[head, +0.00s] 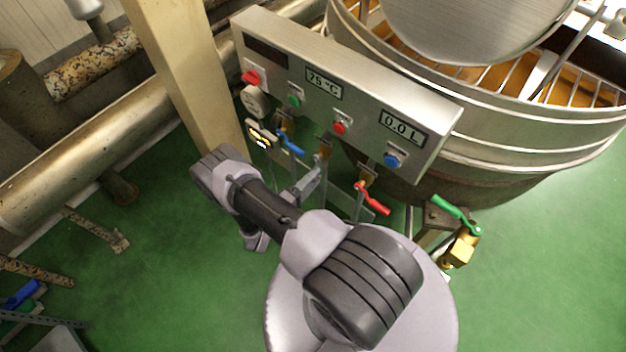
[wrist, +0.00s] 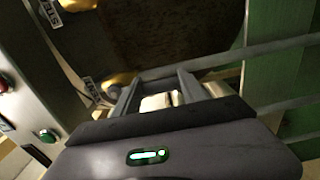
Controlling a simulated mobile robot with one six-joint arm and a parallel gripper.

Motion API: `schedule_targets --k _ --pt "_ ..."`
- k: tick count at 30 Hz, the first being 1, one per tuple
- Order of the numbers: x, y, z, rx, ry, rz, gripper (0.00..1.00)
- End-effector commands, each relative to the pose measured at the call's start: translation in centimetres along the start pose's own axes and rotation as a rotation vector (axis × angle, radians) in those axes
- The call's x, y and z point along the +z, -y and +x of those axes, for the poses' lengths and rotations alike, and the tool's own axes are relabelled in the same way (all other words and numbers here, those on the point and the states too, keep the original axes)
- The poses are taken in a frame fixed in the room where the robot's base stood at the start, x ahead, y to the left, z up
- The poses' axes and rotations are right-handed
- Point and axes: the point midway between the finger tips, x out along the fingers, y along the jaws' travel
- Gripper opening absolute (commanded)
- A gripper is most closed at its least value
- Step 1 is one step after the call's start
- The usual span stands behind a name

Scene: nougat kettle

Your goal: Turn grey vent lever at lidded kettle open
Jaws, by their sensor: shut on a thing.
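The kettle (head: 500,135) is a large steel drum at the upper right, with its round lid (head: 470,25) over a grille. Several small valves sit below its control panel. My gripper (head: 308,184) reaches in under the panel at the middle valve (head: 322,152), between the blue and red levers. In the wrist view, my gripper (wrist: 158,86) is shut with a pale grey piece (wrist: 157,102) between its fingers, which looks like the grey vent lever. The fingers and my arm hide most of the lever, so its angle cannot be told.
The blue lever (head: 291,146) is close left of my gripper and the red lever (head: 373,201) close right. A green lever (head: 455,212) is further right. The control panel (head: 350,85) overhangs the valves. A beige post (head: 185,70) stands left; green floor is open at right.

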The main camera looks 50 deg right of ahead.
Motion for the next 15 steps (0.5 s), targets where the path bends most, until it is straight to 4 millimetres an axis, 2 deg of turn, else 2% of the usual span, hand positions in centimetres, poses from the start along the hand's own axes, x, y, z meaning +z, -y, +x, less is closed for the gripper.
schedule_targets --k 8,9,12,15 --pt "-0.06 0.04 -0.01 -0.001 -0.001 0.003 0.00" --pt "-0.06 0.04 -0.01 -0.001 -0.001 0.003 0.55" --pt "-0.05 0.03 -0.01 0.000 -0.001 0.003 0.71" --pt "-0.04 0.02 -0.01 0.000 -0.001 0.002 0.71"
